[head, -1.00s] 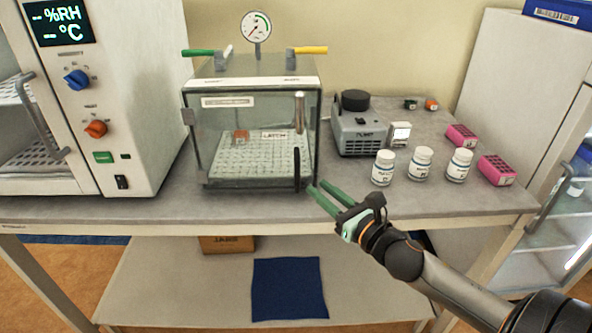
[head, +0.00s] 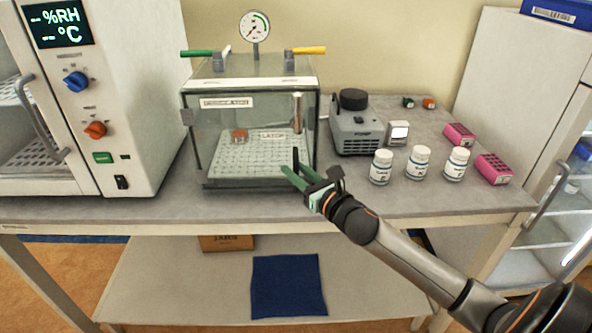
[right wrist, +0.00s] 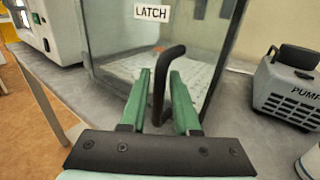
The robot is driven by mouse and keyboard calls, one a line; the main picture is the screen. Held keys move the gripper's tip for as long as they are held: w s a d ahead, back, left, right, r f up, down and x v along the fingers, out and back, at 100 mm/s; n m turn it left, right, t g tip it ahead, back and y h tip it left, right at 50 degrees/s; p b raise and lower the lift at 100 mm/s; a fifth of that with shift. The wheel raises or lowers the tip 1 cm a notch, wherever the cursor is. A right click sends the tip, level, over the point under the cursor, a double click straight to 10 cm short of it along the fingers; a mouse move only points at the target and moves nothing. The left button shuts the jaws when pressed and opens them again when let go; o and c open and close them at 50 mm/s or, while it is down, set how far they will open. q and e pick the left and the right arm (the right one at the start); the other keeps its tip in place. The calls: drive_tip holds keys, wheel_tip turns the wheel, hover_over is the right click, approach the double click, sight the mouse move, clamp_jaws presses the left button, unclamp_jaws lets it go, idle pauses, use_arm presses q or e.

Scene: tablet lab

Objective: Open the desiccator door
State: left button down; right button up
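The desiccator (head: 250,85) is a clear glass box on the bench, with a gauge (head: 255,26) above it. Its front door (head: 225,135) looks closed. A black bent handle (head: 295,157) is at the door's right edge, below the "LATCH" label; it also shows in the right wrist view (right wrist: 167,62). My right gripper (head: 287,169) has its green fingers open at the handle's lower part. In the right wrist view the fingers (right wrist: 160,76) are on either side of the handle, with gaps visible. My left gripper is not in view.
A grey pump (head: 358,133) and several white bottles (head: 381,167) stand right of the desiccator. Pink racks (head: 494,169) lie farther right. A white oven-like cabinet (head: 140,100) stands to the left. The bench strip in front of the desiccator (head: 230,207) is clear.

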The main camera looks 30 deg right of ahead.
drive_tip(key=shift+c, duration=0.4)
clamp_jaws()
idle(0.9)
